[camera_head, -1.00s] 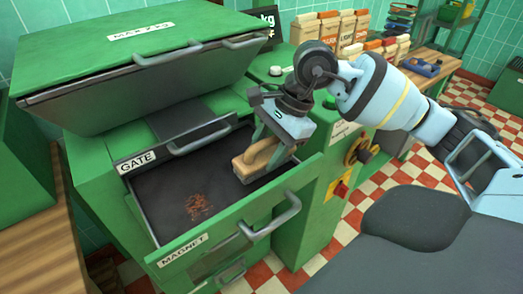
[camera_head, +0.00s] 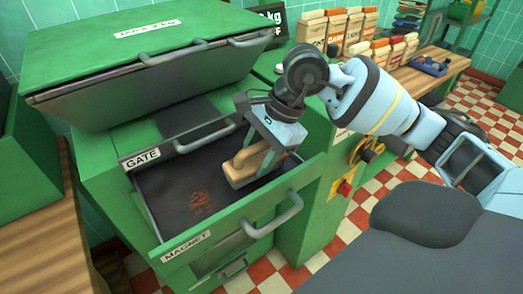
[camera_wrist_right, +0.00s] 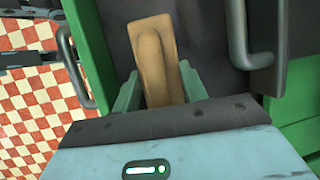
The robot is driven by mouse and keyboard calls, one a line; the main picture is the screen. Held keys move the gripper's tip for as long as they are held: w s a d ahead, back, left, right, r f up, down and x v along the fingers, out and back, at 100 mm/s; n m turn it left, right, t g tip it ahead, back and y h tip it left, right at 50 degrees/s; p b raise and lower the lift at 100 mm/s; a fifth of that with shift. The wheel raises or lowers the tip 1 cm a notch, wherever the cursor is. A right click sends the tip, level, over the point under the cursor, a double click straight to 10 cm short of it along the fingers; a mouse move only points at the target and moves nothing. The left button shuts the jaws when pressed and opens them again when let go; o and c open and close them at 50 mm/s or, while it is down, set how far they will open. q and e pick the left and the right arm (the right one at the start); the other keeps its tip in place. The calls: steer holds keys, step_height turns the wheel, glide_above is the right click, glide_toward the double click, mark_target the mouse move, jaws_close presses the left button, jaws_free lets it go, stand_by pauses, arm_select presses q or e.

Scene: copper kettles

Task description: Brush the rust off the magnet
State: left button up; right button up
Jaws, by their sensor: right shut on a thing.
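The magnet (camera_head: 165,205) is a dark plate in the open green drawer labelled MAGNET, at the centre left of the head view. An orange-brown rust patch (camera_head: 202,202) lies on its front part. My right gripper (camera_head: 262,160) is shut on a wooden brush (camera_head: 240,169), over the right part of the magnet and to the right of the rust. The brush also shows between the fingers in the right wrist view (camera_wrist_right: 155,55). The brush's underside is hidden, so I cannot tell whether it touches the plate. My left gripper is not in view.
The drawer handle (camera_head: 275,218) sticks out at the front. The GATE drawer (camera_head: 190,140) and the raised hopper lid (camera_head: 150,85) stand behind the magnet. A wooden counter (camera_head: 38,225) is at the left. Paper bags (camera_head: 335,28) stand at the back right.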

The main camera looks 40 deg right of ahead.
mark_target(228, 172)
steer(key=shift+a+f, duration=0.1)
steer(key=shift+a, duration=1.5)
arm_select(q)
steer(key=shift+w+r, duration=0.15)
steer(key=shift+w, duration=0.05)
arm_select(e)
steer(key=shift+a, duration=0.1)
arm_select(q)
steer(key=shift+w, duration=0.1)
arm_select(e)
steer(key=shift+a, duration=0.2)
steer(key=shift+a+p, duration=0.35)
steer(key=shift+a, duration=1.1)
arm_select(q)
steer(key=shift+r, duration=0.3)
arm_select(e)
steer(key=shift+a, duration=0.1)
